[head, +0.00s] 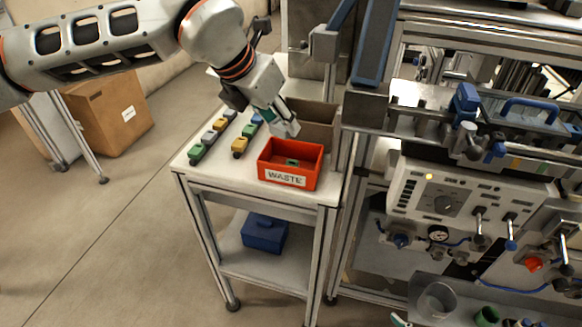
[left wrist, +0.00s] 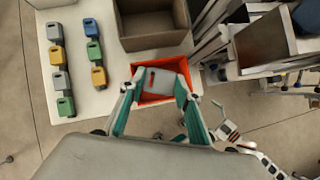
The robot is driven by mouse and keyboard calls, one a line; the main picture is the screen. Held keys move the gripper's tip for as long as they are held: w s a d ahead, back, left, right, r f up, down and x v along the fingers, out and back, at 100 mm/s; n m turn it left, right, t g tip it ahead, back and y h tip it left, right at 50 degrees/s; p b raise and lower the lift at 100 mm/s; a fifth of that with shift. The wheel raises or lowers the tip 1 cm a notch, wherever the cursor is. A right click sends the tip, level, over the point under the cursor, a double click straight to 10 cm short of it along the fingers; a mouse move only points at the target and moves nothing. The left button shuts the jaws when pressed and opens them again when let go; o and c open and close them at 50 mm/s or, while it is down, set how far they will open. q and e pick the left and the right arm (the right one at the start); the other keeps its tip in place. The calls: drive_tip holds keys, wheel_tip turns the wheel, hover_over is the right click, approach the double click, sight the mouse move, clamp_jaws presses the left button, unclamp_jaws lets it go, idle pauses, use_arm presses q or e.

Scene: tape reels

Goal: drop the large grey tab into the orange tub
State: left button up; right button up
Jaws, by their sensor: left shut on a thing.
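My left gripper (head: 287,127) is shut on the large grey tab (left wrist: 162,79), a pale grey piece with a slot through which red shows. In the head view the tab is hard to separate from the fingertips. The gripper holds it above the orange tub (head: 277,166), a red-orange box labelled WASTE on the table. In the left wrist view the tub's rim (left wrist: 189,69) shows around and behind the tab.
Two rows of coloured tabs, with a green one (head: 197,153) and a yellow one (head: 239,147) nearest, lie left of the tub. A brown open box (head: 318,131) stands behind it. A metal machine frame (head: 345,150) rises close on the right.

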use_arm(q)
drive_tip(key=shift+f, duration=0.4)
drive_tip(key=o, duration=0.8)
drive_tip(key=shift+o, duration=0.2)
use_arm(e)
drive_tip(key=shift+w+d+r, duration=0.1)
drive_tip(key=shift+w+r, duration=0.2)
drive_tip(key=shift+w, duration=0.05)
use_arm(q)
drive_tip(key=shift+r, duration=0.15)
drive_tip(key=v, duration=1.1)
drive_tip(key=shift+r, duration=0.35)
drive_tip(key=shift+s, duration=0.2)
